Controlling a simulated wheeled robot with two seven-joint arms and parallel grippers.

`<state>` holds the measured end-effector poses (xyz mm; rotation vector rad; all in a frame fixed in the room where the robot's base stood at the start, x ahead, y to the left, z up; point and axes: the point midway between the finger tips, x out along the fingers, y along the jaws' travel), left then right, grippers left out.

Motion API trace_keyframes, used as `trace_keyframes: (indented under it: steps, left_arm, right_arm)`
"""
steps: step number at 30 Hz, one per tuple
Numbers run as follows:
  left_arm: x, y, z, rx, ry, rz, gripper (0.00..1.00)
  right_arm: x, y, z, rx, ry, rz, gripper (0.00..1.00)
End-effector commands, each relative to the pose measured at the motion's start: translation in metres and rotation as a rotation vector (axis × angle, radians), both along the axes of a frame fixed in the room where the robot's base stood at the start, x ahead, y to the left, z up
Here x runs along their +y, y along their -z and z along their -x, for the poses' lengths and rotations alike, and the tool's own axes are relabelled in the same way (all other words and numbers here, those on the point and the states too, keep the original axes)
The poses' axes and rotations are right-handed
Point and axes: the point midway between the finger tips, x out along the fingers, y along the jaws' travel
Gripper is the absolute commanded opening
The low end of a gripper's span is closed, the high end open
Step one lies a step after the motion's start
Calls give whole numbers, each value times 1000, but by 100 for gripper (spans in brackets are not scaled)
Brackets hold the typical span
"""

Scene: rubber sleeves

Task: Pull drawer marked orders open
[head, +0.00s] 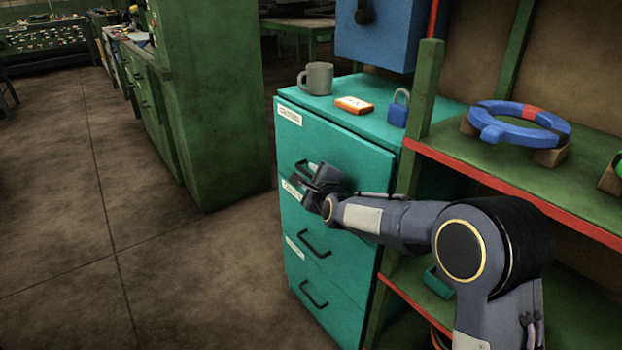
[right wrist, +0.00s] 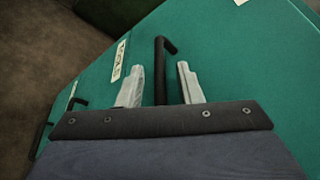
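A teal drawer cabinet (head: 345,150) stands in the middle of the head view, its drawers looking shut. The top drawer has a white label (head: 289,115) too small to read surely, and a black bar handle (right wrist: 160,70). My right gripper (head: 312,180) is in front of this drawer and partly hides its handle. In the right wrist view the gripper (right wrist: 160,84) is open, with the handle between its two pale fingers and gaps on both sides. Lower drawers have their own labels (head: 291,190) and handles (head: 315,243). My left gripper is not in view.
A green shelf (head: 480,170) with a red edge and a blue ring (head: 520,122) is close on the right. The floor (head: 190,280) to the left is clear.

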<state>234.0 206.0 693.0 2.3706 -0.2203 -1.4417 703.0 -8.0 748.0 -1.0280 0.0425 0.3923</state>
Motion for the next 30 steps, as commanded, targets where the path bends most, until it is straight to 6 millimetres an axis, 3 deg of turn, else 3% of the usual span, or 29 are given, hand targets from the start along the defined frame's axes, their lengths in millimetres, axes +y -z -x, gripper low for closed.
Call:
trace_keyframes:
  steps: [8,15,30]
  left_arm:
    - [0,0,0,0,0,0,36]
    - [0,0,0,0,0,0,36]
    - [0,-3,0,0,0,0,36]
  right_arm:
    - [0,0,-1,0,0,0,31]
    - [0,0,-1,0,0,0,0]
    - [9,0,5,1,-2,0,0]
